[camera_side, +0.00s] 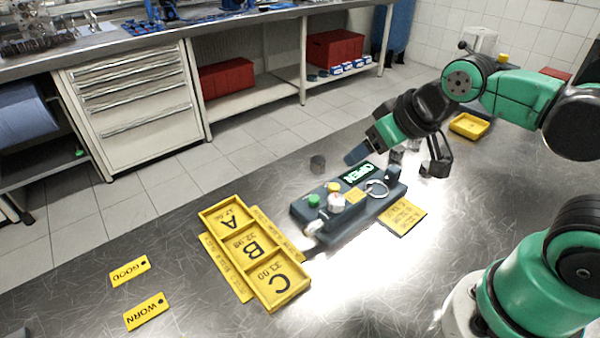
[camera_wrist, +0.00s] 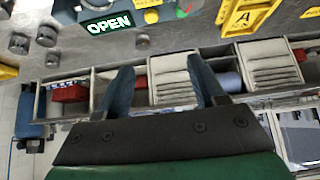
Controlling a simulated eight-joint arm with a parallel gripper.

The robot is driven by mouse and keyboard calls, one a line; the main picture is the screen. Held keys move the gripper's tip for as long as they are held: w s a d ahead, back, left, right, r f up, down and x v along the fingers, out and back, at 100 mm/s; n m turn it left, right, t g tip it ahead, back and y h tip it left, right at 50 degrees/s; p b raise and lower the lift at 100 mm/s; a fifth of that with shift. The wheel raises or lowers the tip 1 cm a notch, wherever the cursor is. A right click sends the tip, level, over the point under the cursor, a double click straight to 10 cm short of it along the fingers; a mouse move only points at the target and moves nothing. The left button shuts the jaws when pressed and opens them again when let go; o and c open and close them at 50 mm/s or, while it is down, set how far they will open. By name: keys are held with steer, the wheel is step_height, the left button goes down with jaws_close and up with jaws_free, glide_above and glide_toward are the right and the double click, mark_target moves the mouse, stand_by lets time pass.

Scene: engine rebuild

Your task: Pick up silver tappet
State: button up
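A small grey metal cylinder, which looks like a tappet (camera_side: 318,163), stands alone near the table's back edge in the side view. It also seems to show in the wrist view (camera_wrist: 143,40), just beyond and between my fingertips. More grey cylinders (camera_wrist: 47,36) stand at the left of the wrist view; they are mostly hidden behind my gripper in the side view. Which one is the silver tappet I cannot tell. My gripper (camera_wrist: 160,66) is open, its two blue fingers apart with nothing between them. In the side view my gripper (camera_side: 354,156) hovers by the gauge fixture, right of the lone cylinder.
The dark gauge fixture (camera_side: 318,211) has a lit OPEN display (camera_side: 357,173), knobs and a ring. A yellow A/B/C tray (camera_side: 268,240) lies at its left. GOOD (camera_side: 130,271) and WORN (camera_side: 146,311) labels lie farther left. A yellow tray (camera_side: 469,126) stands at the back right.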

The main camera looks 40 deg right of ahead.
steer(key=shift+o, duration=0.7)
